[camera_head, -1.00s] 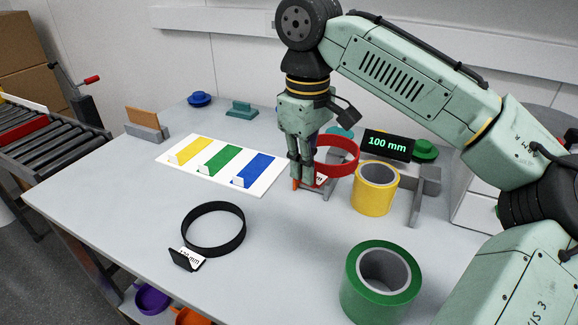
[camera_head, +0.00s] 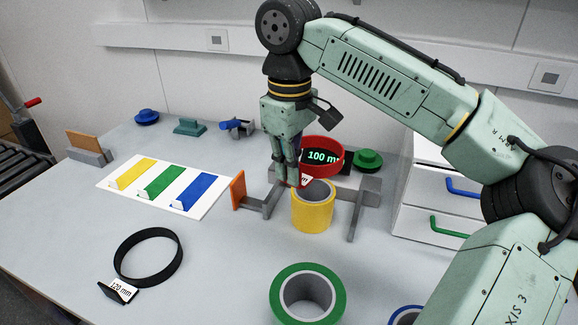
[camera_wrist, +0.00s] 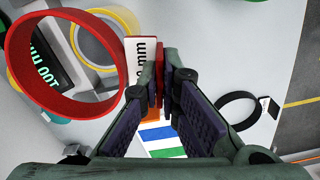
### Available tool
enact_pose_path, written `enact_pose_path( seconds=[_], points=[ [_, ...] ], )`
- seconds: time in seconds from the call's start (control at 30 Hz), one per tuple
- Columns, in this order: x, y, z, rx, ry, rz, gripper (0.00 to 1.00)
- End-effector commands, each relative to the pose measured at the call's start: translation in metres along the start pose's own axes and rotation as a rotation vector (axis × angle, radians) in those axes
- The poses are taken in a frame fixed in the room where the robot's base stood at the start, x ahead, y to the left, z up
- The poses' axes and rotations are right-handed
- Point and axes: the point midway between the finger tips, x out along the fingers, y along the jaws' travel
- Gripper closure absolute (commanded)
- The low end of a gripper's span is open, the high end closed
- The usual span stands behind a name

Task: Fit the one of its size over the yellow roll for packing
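The yellow roll (camera_head: 313,212) stands upright on the table, between the jaws of a grey gauge (camera_head: 362,200). Its rim also shows in the wrist view (camera_wrist: 112,42). My gripper (camera_head: 287,180) is shut on the labelled tab of a red ring (camera_head: 335,170). In the wrist view the fingers (camera_wrist: 167,85) pinch this tab, and the red ring (camera_wrist: 75,107) hangs to the left, off-centre from the roll. The ring is above the roll and apart from it. A black ring (camera_head: 120,262) with a "120 mm" tab lies at the front left. The red tab's number is partly hidden.
A display (camera_head: 322,157) reading "100 mm" stands behind the red ring. The gauge's orange jaw (camera_head: 238,190) is left of the roll. A green roll (camera_head: 308,300) stands in front. A white board with coloured strips (camera_head: 130,200) lies left. Drawers (camera_head: 440,200) stand right.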

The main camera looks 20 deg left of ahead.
Motion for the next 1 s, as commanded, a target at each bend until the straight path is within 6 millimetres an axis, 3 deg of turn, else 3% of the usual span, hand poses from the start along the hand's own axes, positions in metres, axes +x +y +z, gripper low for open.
enact_pose_path(
  seconds=[0.17, 0.63, 1.0],
  points=[
    [0.003, 0.0, 0.0, -0.002, 0.001, -0.002, 1.0],
    [0.05, -0.001, 0.0, -0.002, 0.0, -0.001, 1.0],
    [0.058, -0.001, 0.0, -0.001, 0.0, 0.001, 1.0]
  ],
)
